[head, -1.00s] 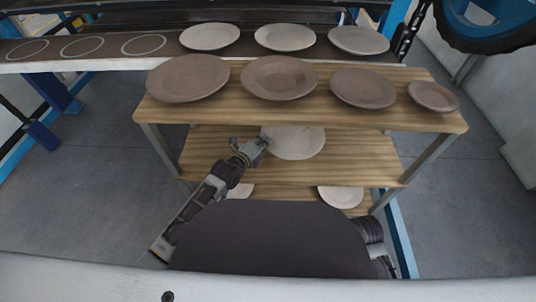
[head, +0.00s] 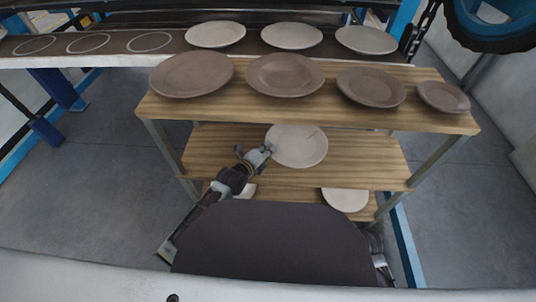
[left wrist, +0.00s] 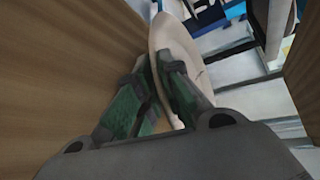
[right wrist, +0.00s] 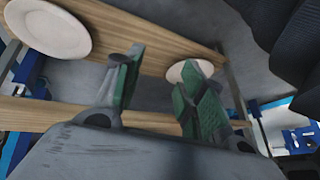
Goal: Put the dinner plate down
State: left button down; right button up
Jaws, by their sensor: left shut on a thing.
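The white dinner plate (head: 298,148) is at the middle shelf (head: 365,160) of the wooden rack, below the top shelf's front edge. My left gripper (head: 264,152) is shut on the plate's left rim. In the left wrist view the plate (left wrist: 180,50) runs between the two fingers (left wrist: 160,100), with wooden boards on both sides. I cannot tell whether its underside touches the shelf. My right gripper (right wrist: 155,95) is open and empty, with its fingers apart; in the head view it is hidden.
Brown plates (head: 285,75) stand in a row on the top shelf (head: 220,108). White plates (head: 290,35) lie on the conveyor behind, beside empty marked circles (head: 88,43). Two white plates sit on the lower shelf, one at right (head: 345,199). The middle shelf's right part is clear.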

pick_arm(q)
jog(key=shift+f, duration=0.45)
jog(key=shift+f+b, duration=0.5)
jog(key=shift+f, duration=0.25)
pick_arm(e)
jog(key=f, duration=0.3)
jog(key=shift+s+a+f, duration=0.1)
jog(key=shift+a, duration=0.2)
pick_arm(q)
jog(key=shift+f, duration=0.1)
pick_arm(e)
jog(key=shift+t, duration=0.3)
pick_arm(q)
jog(key=c, duration=1.9)
grip_release()
jog(key=shift+f, duration=0.1)
jog(key=shift+o, duration=0.2)
